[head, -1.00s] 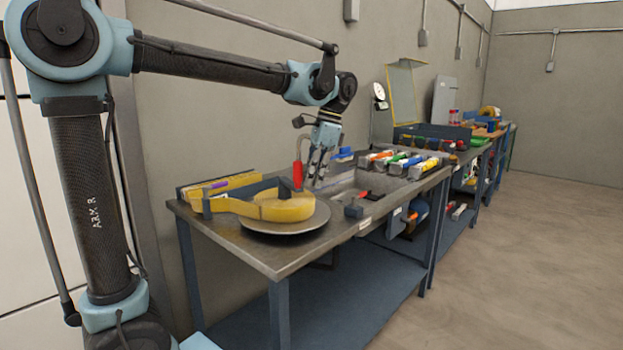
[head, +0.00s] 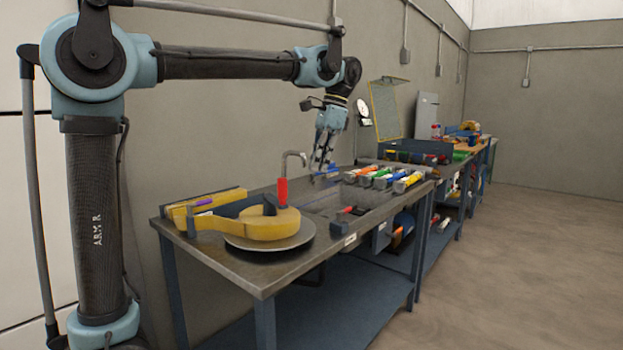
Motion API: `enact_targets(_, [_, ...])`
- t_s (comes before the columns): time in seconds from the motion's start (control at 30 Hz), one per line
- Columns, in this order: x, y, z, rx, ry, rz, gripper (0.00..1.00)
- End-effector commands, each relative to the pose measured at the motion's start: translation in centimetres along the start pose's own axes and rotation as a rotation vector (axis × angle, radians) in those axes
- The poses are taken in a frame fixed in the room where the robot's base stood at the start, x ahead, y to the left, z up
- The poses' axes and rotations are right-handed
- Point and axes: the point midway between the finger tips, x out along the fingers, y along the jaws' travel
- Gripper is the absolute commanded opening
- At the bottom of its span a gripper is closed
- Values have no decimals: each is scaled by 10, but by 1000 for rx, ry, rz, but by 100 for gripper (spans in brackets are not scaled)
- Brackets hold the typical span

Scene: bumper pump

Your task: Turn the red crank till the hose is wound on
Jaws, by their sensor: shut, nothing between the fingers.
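The red crank handle (head: 283,192) stands upright over the reel on the near part of the bench. The flat yellow hose (head: 258,224) lies curved around the reel, on a round grey plate (head: 301,236). A yellow strip stretches from it to the left. My gripper (head: 322,166) points down, shut and empty, behind and to the right of the red handle, apart from it and above the bench near the sink.
A yellow tray (head: 235,194) lies at the bench's back left. A sink basin (head: 325,205) with a grey tap is sunk in the bench. A tilted mesh panel (head: 388,110) rises farther back.

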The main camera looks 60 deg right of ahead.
Motion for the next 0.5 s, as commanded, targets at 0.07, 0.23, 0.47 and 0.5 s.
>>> enact_targets(0.07, [-7,0,0,0,0,0,0])
enact_targets(0.23, [-18,-2,8,-3,13,2,34])
enact_targets(0.47, [-52,-5,66,-23,119,11,42])
enact_targets(0.5, [-59,-4,77,-26,140,12,42])
